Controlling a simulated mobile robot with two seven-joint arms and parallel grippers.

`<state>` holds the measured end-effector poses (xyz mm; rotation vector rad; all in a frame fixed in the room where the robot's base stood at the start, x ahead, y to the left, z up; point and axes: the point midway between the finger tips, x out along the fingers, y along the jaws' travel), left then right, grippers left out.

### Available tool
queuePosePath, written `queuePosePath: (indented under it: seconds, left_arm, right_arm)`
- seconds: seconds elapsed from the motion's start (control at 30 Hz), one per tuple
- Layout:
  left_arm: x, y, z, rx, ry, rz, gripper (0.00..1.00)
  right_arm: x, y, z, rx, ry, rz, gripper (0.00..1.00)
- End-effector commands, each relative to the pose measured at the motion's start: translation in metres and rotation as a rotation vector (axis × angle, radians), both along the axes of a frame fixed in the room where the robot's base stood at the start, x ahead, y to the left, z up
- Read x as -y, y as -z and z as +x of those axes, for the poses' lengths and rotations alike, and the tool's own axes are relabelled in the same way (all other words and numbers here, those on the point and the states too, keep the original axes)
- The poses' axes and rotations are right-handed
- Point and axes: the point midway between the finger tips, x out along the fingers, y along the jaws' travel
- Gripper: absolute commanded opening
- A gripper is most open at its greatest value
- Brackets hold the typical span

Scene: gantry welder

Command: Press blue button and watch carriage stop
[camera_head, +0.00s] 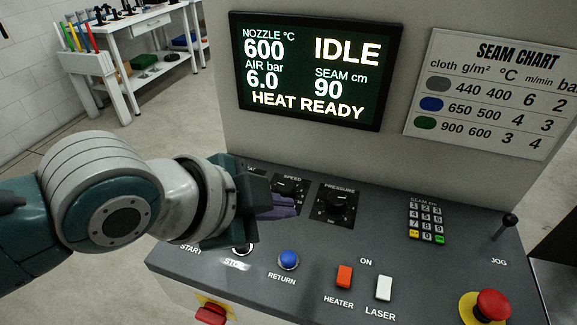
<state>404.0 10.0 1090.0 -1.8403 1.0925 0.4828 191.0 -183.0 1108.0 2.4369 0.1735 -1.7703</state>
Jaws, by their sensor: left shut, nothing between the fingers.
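The blue button (288,260), labelled RETURN, sits on the sloped grey control panel (330,262) in the head view. It is uncovered. My left gripper (280,205) is shut and empty. It is over the left part of the panel, above and a little left of the blue button in the picture, and apart from it. It partly covers the SPEED dial (286,187) and the area above the STOP label. The display (315,70) reads IDLE and HEAT READY, with nozzle 600, air 6.0 and seam 90. No carriage is in view. My right gripper is not in view.
The panel also holds a PRESSURE dial (336,203), a keypad (426,222), an orange HEATER switch (344,276), a white LASER switch (384,288), a JOG lever (507,226) and a red mushroom button (491,304). A seam chart (490,95) hangs right of the display.

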Motion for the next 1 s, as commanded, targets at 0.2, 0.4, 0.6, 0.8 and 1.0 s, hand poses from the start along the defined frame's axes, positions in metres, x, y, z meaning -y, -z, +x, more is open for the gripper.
queuePosePath:
  seconds: [0.2, 0.4, 0.6, 0.8, 1.0]
  left_arm:
    - [0.0, 0.025, 0.0, -0.001, 0.001, 0.0, 0.0]
    - [0.0, 0.054, 0.0, -0.001, 0.001, 0.0, 0.0]
    - [0.0, 0.078, 0.0, 0.0, -0.001, 0.001, 0.0]
    - [0.0, 0.086, 0.0, 0.001, -0.001, -0.001, 0.0]
    - [0.0, 0.085, 0.0, 0.0, 0.001, -0.001, 0.0]
  right_arm:
    - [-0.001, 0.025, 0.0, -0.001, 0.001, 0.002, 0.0]
    - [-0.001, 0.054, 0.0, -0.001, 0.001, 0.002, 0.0]
    - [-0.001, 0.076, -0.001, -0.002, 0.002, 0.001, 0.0]
    - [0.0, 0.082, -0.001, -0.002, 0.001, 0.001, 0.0]
    - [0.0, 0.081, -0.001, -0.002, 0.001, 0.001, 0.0]
